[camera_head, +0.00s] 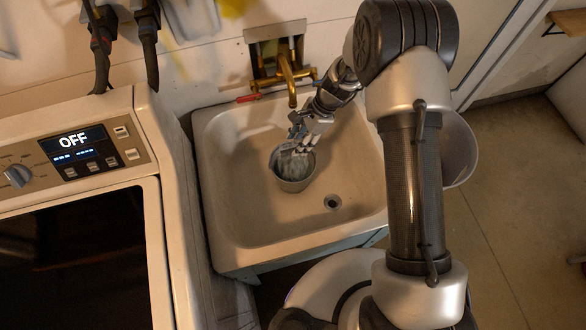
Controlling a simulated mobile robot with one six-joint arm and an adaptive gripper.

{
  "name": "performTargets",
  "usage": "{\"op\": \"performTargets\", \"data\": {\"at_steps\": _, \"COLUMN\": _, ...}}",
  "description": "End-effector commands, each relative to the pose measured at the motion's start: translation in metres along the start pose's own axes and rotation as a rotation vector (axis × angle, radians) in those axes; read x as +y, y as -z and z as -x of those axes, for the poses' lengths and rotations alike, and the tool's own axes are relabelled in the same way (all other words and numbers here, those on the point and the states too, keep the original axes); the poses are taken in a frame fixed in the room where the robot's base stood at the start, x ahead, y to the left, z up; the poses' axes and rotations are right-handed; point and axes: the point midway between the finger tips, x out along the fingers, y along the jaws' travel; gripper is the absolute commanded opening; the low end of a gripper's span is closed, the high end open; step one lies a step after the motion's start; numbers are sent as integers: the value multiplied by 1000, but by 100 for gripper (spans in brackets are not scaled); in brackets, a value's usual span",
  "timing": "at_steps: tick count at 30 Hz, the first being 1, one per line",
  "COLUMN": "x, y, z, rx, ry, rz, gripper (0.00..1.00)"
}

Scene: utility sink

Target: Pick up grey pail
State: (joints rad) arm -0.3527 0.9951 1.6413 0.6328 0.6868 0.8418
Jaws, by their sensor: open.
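The grey pail (293,184) stands in the basin of the white sink (232,232), left of the drain. My gripper (301,146) is at the pail's upper right rim, reaching down from the upper right. Its fingers are open and overlap the rim in this view. I cannot tell whether they touch the pail or whether one finger is inside it. Part of the pail's far rim is hidden behind the gripper. The inside of the pail looks blue-grey and mottled.
A brass faucet (290,85) juts over the back of the sink close to my gripper. A red-handled item (248,98) lies on the back ledge. A white appliance (150,120) reading OFF stands at left. A pale bucket (460,150) shows behind my arm at right.

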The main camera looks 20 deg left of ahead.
Motion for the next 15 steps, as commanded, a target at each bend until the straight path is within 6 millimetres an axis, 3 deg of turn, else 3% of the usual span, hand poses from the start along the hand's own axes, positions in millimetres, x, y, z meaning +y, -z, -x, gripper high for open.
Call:
{"op": "performTargets", "data": {"at_steps": 9, "x": 6, "y": -3, "z": -46, "rx": -1, "ry": -4, "rz": -1, "gripper": 41}}
{"op": "performTargets", "data": {"at_steps": 15, "x": 5, "y": -4, "z": -48, "rx": 0, "ry": -2, "rz": 0, "gripper": 41}}
